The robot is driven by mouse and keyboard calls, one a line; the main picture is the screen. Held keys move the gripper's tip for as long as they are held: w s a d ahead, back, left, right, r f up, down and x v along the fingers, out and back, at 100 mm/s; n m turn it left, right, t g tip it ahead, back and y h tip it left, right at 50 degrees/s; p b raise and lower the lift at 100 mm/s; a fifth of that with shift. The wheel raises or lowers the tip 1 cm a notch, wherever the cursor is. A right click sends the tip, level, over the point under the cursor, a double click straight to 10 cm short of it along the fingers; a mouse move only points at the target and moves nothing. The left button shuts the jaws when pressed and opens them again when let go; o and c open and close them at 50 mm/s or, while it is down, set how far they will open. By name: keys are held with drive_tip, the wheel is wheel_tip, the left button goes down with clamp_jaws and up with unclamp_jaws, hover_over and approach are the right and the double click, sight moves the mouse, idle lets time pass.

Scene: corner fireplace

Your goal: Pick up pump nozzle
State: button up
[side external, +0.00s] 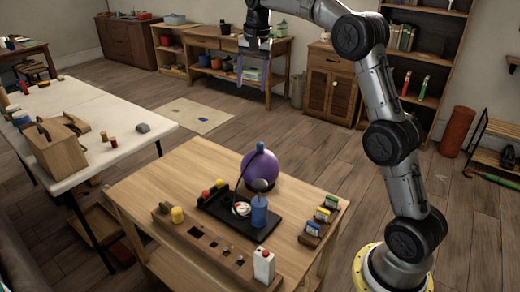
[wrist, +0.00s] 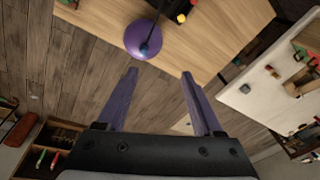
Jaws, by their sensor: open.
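A thin dark rod with a blue end (side external: 260,147) rises over a black tray (side external: 213,207) on the wooden table, in front of a purple ball (side external: 262,168). A blue bottle (side external: 259,211) with a dark rounded top stands on the tray. I cannot tell for sure which part is the pump nozzle. In the wrist view the ball (wrist: 134,41) and the rod's blue end (wrist: 145,47) show at the top, beyond my fingertips. My gripper (wrist: 160,75) is open and empty. In the side view my gripper (side external: 253,75) hangs high, beyond the table.
The wooden table (side external: 145,187) also holds a wooden rack (side external: 200,246) with a white bottle (side external: 264,265), yellow and red pieces (side external: 213,190), and a small rack of jars (side external: 322,215). A white table (side external: 90,115) stands at left. The air around my gripper looks clear.

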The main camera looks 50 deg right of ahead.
drive_tip(key=w+d+f+m+g, duration=0.1)
drive_tip(key=w+d+f, duration=0.2)
drive_tip(key=d+f, duration=0.5)
drive_tip(key=g, duration=0.1)
approach(260, 143)
drive_tip(key=shift+y, duration=0.3)
drive_tip(key=f, duration=0.4)
drive_tip(key=shift+s+d+f, duration=0.15)
drive_tip(key=shift+d+f, duration=0.05)
drive_tip(key=shift+f, duration=0.1)
drive_tip(key=shift+d+f, duration=0.1)
drive_tip(key=shift+f, duration=3)
clamp_jaws()
